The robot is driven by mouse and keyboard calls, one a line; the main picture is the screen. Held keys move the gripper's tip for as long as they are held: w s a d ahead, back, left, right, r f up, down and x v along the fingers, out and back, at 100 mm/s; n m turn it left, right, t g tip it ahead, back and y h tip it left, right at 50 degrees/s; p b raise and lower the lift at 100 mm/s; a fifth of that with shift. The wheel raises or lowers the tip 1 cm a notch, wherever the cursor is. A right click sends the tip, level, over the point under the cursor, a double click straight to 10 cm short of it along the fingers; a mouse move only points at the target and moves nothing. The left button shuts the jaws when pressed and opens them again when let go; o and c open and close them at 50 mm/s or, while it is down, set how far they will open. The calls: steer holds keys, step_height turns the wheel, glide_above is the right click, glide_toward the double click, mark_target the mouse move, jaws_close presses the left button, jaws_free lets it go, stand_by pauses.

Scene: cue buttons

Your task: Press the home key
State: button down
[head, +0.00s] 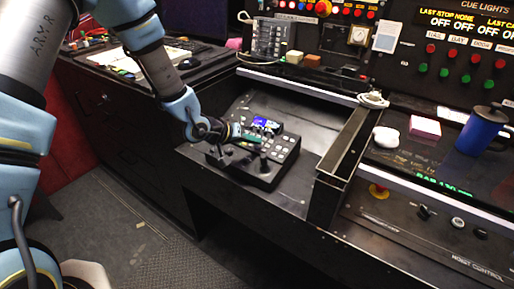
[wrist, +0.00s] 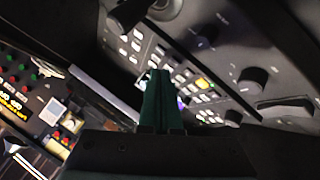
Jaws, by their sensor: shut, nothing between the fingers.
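A black control console (head: 262,177) with a small lit screen (head: 265,123), rows of light keys, knobs and a joystick (head: 264,160) sits on the dark desk. My gripper (head: 254,139) is over the console, its dark green fingers pointing at the key area. In the wrist view my gripper (wrist: 158,73) has its fingers together, with nothing held, and its tips overlap the key rows. One key there glows yellow (wrist: 203,83). The key labels are too small to read, so I cannot tell which is the home key. Contact with a key cannot be told.
A raised black divider (head: 337,165) stands right of the console. A cue light panel (head: 466,60) is at the back. Black knobs (wrist: 253,78) rise near the keys.

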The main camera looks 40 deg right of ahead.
steer(key=shift+f, duration=0.1)
stand_by(0.7)
steer(key=shift+f, duration=0.3)
steer(key=shift+d+f+b, duration=0.1)
steer(key=shift+f+b, duration=0.25)
steer(key=shift+b, duration=0.1)
stand_by(0.4)
stand_by(0.4)
steer(key=shift+r+p, duration=0.65)
steer(key=shift+r, duration=0.15)
steer(key=r+p, duration=0.2)
steer(key=r, duration=0.1)
steer(key=a+r+p, duration=0.1)
steer(key=r+p, duration=0.1)
steer(key=shift+s, duration=0.1)
stand_by(0.7)
